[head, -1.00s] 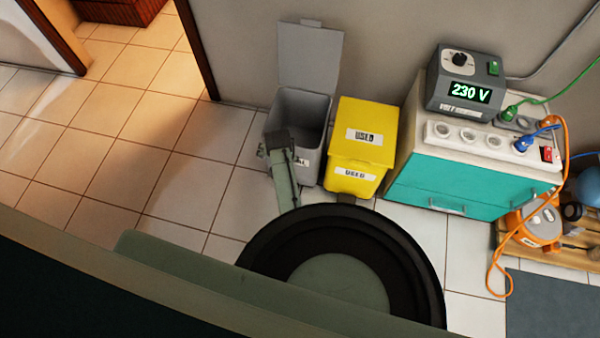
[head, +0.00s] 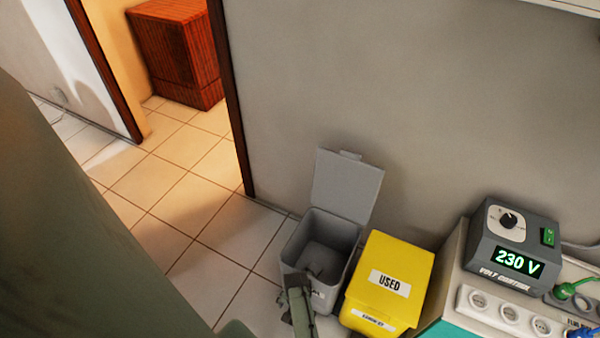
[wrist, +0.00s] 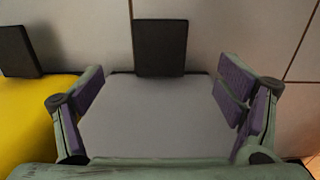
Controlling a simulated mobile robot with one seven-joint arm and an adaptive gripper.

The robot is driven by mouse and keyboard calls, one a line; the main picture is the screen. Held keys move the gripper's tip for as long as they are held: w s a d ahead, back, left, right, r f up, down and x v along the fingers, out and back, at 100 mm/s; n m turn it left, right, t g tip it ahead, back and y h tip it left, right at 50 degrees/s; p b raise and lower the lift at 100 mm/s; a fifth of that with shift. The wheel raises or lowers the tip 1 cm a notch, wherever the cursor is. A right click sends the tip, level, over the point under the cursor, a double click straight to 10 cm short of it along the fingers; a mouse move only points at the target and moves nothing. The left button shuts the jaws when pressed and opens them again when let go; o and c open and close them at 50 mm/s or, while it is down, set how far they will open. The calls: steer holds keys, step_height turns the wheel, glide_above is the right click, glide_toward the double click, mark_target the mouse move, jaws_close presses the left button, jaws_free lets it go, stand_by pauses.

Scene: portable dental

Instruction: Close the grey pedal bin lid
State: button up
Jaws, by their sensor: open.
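The grey pedal bin (head: 334,228) stands on the floor by the wall in the head view. Its lid (head: 346,188) is open and stands upright at the back of the bin. My gripper (head: 314,272) is at the front of the bin, with its dark fingertips over the front edge of the opening; contact is unclear. In the wrist view my gripper (wrist: 160,82) is open, its purple-padded fingers spread apart with nothing held. A plain grey surface of the bin (wrist: 155,115) shows between them, with a dark pedal (wrist: 160,47) beyond. The lid is not in the wrist view.
A yellow bin (head: 400,258) marked USED stands close to the grey bin's right. A voltage control box (head: 512,238) and a socket strip (head: 510,315) sit on a cabinet farther right. Tiled floor (head: 235,235) to the left is clear, up to a doorway.

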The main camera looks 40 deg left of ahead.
step_height(320, 180, down, 9)
steer(key=b, duration=0.3)
steer(key=shift+c, duration=0.2)
steer(key=c, duration=1.6)
steer(key=shift+s+f+b, duration=0.15)
steer(key=shift+f+b, duration=0.3)
steer(key=shift+b, duration=0.25)
steer(key=shift+c, duration=0.3)
steer(key=shift+r, duration=0.1)
steer(key=o, duration=1.7)
